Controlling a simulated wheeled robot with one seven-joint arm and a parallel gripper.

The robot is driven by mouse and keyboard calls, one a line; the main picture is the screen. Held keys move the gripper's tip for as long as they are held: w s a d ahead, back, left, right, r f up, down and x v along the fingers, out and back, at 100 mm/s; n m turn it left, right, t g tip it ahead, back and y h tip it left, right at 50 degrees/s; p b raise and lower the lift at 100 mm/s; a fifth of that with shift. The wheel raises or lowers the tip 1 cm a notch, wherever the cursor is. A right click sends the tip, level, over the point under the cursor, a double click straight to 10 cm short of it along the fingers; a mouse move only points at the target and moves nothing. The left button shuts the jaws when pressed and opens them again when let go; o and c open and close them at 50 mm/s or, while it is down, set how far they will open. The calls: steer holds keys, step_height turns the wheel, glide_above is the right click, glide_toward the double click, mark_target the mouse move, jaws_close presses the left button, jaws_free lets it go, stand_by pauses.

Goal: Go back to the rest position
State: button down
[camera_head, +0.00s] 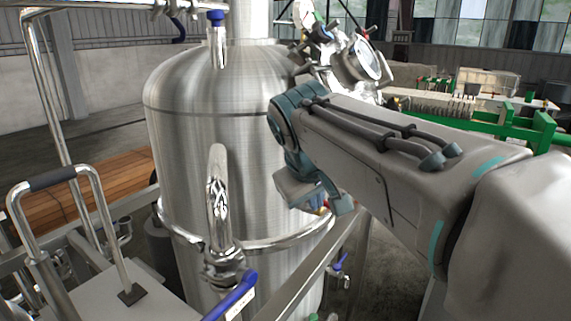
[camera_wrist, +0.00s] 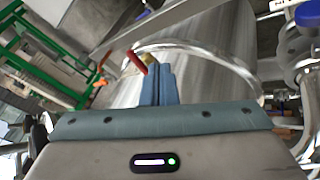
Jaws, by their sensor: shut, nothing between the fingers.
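My arm reaches in from the right in the head view, and its end is beside the large steel tank (camera_head: 200,110). My gripper (camera_head: 338,207) hangs at the arm's end, in front of the tank's right side. In the wrist view the two blue-grey fingers of my gripper (camera_wrist: 158,82) are together with nothing between them. A red valve handle (camera_wrist: 137,62) with a brass part shows just beyond the fingertips; I cannot tell whether they touch. The tank wall (camera_wrist: 205,75) and its steel ring pipe lie behind the fingers.
A curved steel pipe (camera_head: 218,190) and a blue-handled valve (camera_head: 232,297) stand in front of the tank. A steel handrail (camera_head: 75,180) is at the left. A gauge (camera_head: 366,58) sits above my arm. Green framework (camera_head: 510,125) is at the back right.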

steer(key=s+d+f+m+g+y, duration=0.1)
steer(key=s+d+f+m, duration=0.1)
steer(key=s+f, duration=0.5)
steer(key=s+d+f+m+g+y, duration=0.1)
steer(key=s+d+f+m, duration=0.2)
steer(key=s+d+f, duration=0.2)
steer(key=s+f, duration=0.3)
steer(key=f, duration=0.4)
steer(key=shift+d+g, duration=0.25)
steer(key=shift+g, duration=0.15)
